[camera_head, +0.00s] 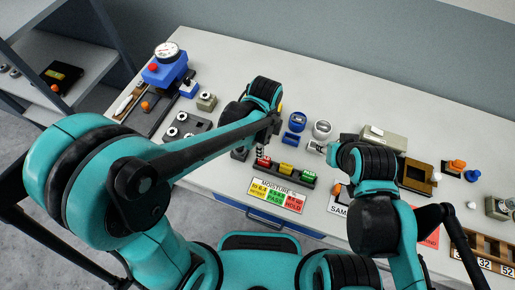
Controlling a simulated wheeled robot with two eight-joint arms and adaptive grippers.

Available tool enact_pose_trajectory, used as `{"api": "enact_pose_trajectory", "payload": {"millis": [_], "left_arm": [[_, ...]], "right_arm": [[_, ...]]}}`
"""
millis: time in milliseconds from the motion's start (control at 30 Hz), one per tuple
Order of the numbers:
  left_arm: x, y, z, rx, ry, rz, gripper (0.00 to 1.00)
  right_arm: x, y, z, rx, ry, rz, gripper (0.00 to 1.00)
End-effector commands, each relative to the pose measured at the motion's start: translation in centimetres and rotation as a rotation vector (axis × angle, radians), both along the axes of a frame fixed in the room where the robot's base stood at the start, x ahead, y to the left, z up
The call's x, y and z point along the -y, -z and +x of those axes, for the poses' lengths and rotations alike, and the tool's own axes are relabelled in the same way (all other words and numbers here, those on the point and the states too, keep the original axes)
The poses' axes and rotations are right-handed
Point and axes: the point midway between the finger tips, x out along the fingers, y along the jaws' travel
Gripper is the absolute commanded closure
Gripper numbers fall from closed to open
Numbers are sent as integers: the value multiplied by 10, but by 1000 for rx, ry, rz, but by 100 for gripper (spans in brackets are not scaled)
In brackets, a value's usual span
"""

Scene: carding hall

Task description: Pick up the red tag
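A red tag (264,161) stands at the left end of a dark rack (284,176), beside a yellow tag (286,168) and a green tag (308,174). The rack is near the table's front edge, behind a moisture card (278,195). My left arm reaches over the table from the left; its wrist is just behind and left of the red tag. The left gripper's fingers are hidden or too dark to make out. My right arm bends over the table right of the rack, and its gripper fingers cannot be made out clearly. I see no tag lifted from the rack.
Blue caps (297,121) and a round grey jar (322,129) stand behind the rack. A blue gauge device (167,67) is at the back left. A beige box (383,138) and a wooden slotted tray (482,248) are on the right. The back middle of the table is clear.

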Motion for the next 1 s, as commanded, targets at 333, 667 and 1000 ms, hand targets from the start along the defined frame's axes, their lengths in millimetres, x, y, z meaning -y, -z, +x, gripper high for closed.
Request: {"api": "enact_pose_trajectory", "payload": {"millis": [333, 667, 1000], "left_arm": [[4, 37, -2, -7, 27, 3, 60], [6, 79, -5, -6, 25, 3, 60], [6, 80, -5, -6, 24, 3, 84]], "right_arm": [[0, 12, 0, 0, 0, 0, 60], [0, 26, 0, 0, 0, 0, 60], [0, 25, 0, 0, 0, 0, 60]]}}
